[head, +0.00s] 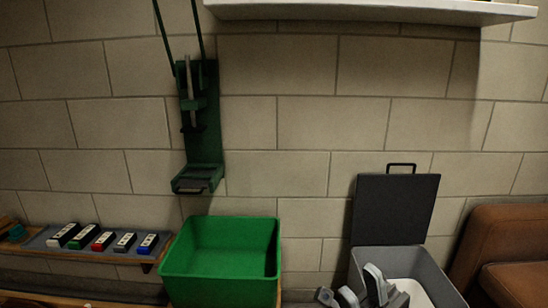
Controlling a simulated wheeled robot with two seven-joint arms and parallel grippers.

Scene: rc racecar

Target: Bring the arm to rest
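My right gripper (362,290) shows at the bottom edge, in front of the open grey box (435,275) on the right. Its pale grey finger parts stick up, and the rest of it is cut off by the frame. I see nothing held in it, but I cannot tell how far apart its fingertips are. My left gripper is not in view.
A green bin (222,285) stands left of my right gripper. The grey box has its dark lid (393,208) raised. A shelf (90,252) holds several small coloured packs. A green wall device (202,125) hangs above the bin. A brown seat (510,260) is at right.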

